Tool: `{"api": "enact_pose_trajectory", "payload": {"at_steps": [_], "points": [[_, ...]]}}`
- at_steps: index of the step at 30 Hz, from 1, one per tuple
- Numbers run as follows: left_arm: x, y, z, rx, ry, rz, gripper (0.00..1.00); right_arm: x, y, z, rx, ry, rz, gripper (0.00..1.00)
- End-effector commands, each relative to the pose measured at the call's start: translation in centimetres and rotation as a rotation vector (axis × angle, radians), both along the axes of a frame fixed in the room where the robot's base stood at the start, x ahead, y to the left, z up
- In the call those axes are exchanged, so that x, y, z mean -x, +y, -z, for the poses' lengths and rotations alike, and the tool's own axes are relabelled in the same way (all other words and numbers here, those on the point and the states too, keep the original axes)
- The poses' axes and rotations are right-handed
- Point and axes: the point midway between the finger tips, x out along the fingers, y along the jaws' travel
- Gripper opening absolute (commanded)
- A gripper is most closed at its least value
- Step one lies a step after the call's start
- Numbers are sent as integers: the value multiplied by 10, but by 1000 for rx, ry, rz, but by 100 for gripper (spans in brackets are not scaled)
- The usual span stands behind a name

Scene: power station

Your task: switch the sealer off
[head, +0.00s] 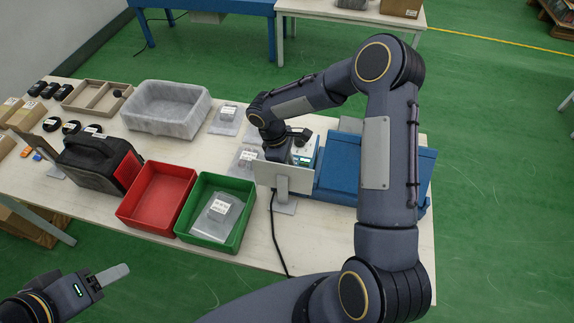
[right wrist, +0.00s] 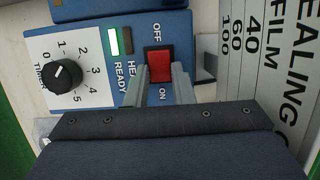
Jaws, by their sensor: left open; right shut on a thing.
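The sealer (head: 335,165) is a blue machine on the right part of the table. In the right wrist view its blue panel (right wrist: 185,25) has a red rocker switch (right wrist: 159,66) between the labels OFF and ON. My right gripper (right wrist: 160,85) is shut on the switch, one finger on each side. The lamp above READY (right wrist: 113,42) glows green; the lamp beside it is dark. A black timer knob (right wrist: 66,75) sits on a white dial. In the head view my right arm partly hides the sealer and its panel. My left gripper (head: 104,276) is open and empty, in front of the table.
A plate on a stand (head: 285,180) stands close in front of my right gripper; a printed sealing chart (right wrist: 250,60) shows in the wrist view. A red bin (head: 127,211), green bin (head: 180,231) and black case (head: 85,165) are to the left. A cable hangs at the front.

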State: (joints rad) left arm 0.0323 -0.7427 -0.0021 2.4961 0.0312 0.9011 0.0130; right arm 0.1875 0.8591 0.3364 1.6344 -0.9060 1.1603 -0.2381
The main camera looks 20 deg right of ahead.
Motion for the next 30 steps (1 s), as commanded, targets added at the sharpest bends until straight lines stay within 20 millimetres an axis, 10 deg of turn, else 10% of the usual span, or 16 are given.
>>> {"api": "enact_pose_trajectory", "payload": {"at_steps": [7, 21, 22, 30], "points": [[0, 0, 31, 0, 1, 0, 56, 5, -9, 1, -203, -161, 6, 0], [0, 0, 33, 0, 0, 0, 56, 6, -9, -3, -288, -222, 0, 0], [0, 0, 33, 0, 0, 0, 56, 6, -9, -3, -288, -222, 0, 24], [0, 0, 33, 0, 0, 0, 56, 6, -9, -3, -287, -220, 0, 44]]}}
